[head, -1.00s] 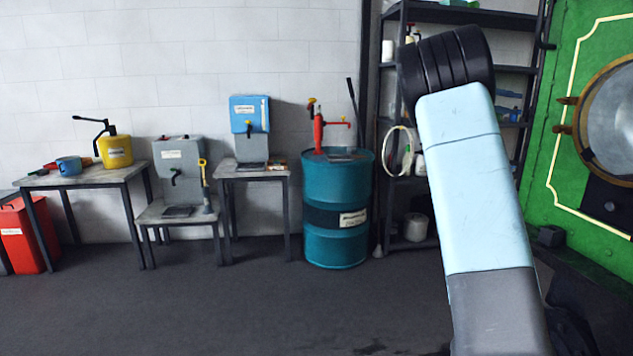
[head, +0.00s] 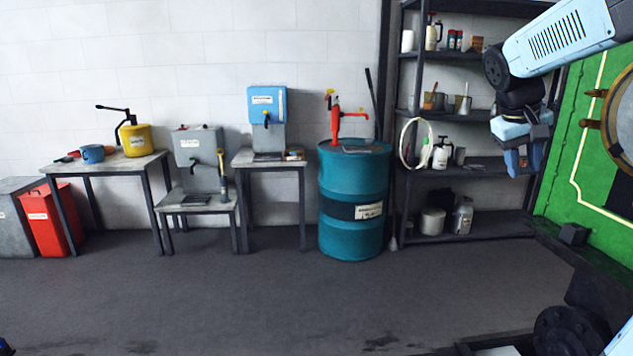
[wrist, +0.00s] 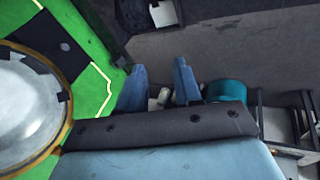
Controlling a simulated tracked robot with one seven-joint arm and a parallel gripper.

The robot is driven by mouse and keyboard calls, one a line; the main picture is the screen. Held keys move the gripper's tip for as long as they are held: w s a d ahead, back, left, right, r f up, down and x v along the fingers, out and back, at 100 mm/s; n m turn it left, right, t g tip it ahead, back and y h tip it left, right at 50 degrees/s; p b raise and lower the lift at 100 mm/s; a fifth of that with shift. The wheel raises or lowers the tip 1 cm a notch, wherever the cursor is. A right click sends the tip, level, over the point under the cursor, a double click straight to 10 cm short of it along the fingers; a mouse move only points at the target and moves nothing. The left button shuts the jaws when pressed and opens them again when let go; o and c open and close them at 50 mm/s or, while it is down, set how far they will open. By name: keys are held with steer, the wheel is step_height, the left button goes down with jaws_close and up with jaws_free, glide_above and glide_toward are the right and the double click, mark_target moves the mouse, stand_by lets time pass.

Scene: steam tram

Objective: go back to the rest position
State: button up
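My gripper (head: 526,158) hangs from my bent light-blue arm at the upper right of the head view, in front of the dark shelf rack (head: 490,226). In the wrist view its two blue fingers (wrist: 160,82) stand apart. The gripper is open and I see nothing held between them. No task object is named.
A green locomotive front (head: 590,150) with a round brass-rimmed part is close at the right. A teal drum (head: 352,235) with a red pump (head: 335,122) stands left of the rack. Several small tables, dispensers and a red bin (head: 52,222) line the wall. The floor between is clear.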

steer(key=s+a+f+t+y, duration=0.1)
steer(key=s+a+f, duration=0.3)
steer(key=s+a, duration=0.4)
steer(key=s+a+f+t+y, duration=0.2)
steer(key=s+a+f+y, duration=0.1)
steer(key=s+a, duration=0.6)
steer(key=shift+a+f+n+y, duration=0.4)
steer(key=shift+a+f, duration=0.1)
steer(key=shift+f, duration=0.05)
